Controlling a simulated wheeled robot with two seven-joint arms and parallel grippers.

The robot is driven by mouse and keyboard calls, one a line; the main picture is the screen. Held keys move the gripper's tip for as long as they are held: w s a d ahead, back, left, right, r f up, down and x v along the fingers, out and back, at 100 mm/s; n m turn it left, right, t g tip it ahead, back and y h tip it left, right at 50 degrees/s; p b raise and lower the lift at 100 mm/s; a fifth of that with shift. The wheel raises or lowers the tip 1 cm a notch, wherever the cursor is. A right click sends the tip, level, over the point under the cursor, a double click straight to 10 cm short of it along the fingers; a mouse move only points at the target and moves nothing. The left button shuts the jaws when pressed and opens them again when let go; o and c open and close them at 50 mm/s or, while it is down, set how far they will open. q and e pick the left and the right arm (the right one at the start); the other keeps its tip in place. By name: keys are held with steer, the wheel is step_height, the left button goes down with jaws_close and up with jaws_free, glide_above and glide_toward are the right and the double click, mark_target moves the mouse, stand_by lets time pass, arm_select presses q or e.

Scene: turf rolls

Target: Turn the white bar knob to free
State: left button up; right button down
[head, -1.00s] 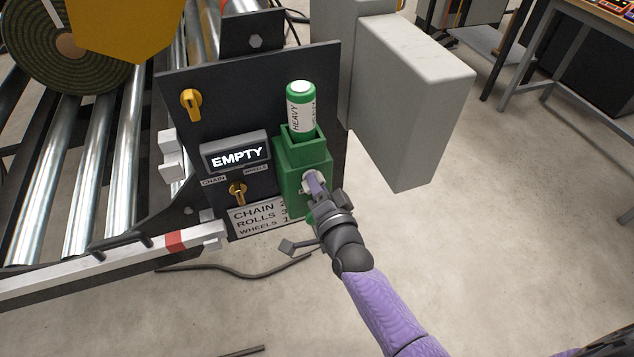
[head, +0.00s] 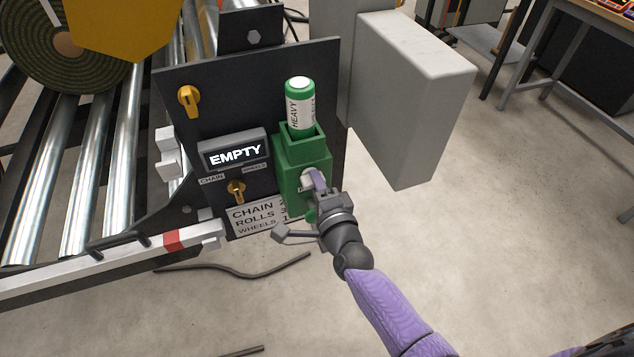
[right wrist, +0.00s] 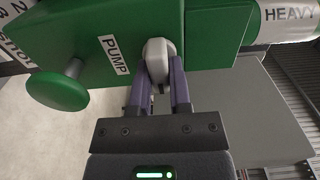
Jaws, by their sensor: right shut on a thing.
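The white bar knob (head: 306,179) sits low on the front of a green box (head: 301,155). In the right wrist view the knob (right wrist: 158,55) is between the two fingers (right wrist: 160,88), beside a label (right wrist: 114,55) reading PUMP. Any other marking around the knob is hidden or too small to read. My left gripper is out of view.
A green cylinder (head: 299,98) marked HEAVY stands in the box's top. A green round knob (right wrist: 58,90) juts out near the white knob. The dark panel (head: 225,100) carries a display (head: 235,153) reading EMPTY and two yellow knobs.

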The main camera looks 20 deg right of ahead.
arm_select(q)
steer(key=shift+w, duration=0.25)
arm_select(e)
steer(key=c, duration=0.6)
jaws_free()
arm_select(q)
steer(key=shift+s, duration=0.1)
arm_select(e)
steer(key=shift+o, duration=0.2)
steer(key=shift+s, duration=0.1)
arm_select(q)
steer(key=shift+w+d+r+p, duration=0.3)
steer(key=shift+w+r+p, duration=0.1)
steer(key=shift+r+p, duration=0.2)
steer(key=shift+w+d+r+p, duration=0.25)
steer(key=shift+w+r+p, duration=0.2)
steer(key=shift+p, duration=0.2)
arm_select(e)
steer(key=s, duration=0.9)
steer(key=shift+s+d, duration=0.15)
steer(key=shift+s, duration=0.25)
